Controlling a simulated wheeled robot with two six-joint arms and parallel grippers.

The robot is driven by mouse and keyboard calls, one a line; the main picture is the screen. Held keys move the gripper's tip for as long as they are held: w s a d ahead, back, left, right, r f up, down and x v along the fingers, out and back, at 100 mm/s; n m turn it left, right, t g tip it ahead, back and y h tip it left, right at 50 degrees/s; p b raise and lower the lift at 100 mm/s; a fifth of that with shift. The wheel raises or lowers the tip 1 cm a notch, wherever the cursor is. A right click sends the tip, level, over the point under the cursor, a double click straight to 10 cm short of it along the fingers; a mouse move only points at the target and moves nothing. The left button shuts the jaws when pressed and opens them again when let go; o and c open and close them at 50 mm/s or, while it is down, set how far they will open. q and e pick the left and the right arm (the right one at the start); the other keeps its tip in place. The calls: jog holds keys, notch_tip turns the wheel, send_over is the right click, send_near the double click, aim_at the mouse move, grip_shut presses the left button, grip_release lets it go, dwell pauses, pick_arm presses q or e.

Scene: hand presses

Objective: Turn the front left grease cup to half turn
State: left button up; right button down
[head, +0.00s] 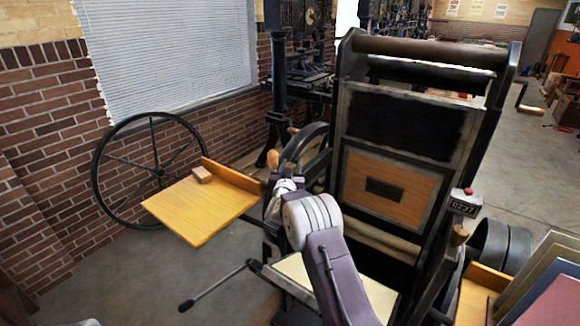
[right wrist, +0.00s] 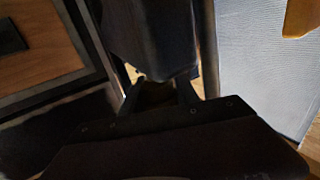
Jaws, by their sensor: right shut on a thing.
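My right gripper (head: 284,184) is at the left side of the press (head: 390,120), behind my pale wrist in the head view. In the right wrist view its two dark fingers (right wrist: 160,94) are shut on a small dark part, which I take to be the front left grease cup. The cup is too dark and too covered to make out its shape or how far it is turned. A large dark rounded part of the press (right wrist: 150,40) stands just beyond the fingertips. My left gripper is not in view.
A yellow wooden feed board (head: 205,215) with a small block (head: 202,174) lies left of my wrist. A black spoked flywheel (head: 150,170) stands by the brick wall. A counter reading 0227 (head: 464,204) and leaning boards (head: 550,280) are at the right. A lever (head: 215,287) sticks out low.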

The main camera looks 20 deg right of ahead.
jog(key=shift+m+g+h, duration=0.3)
jog(key=shift+m+h, duration=0.1)
jog(key=shift+h, duration=0.1)
jog(key=shift+s+d+f+m+g+h+b, duration=0.1)
jog(key=shift+d+f+m+g+h+b, duration=0.1)
jog(key=shift+m+g+h+b, duration=0.45)
jog(key=shift+s+d+r+m+g+h+b, duration=0.15)
jog(key=shift+m+g+h+b, duration=0.3)
jog(key=shift+b, duration=0.45)
jog(key=shift+r, duration=0.1)
jog(key=c, duration=1.2)
grip_release()
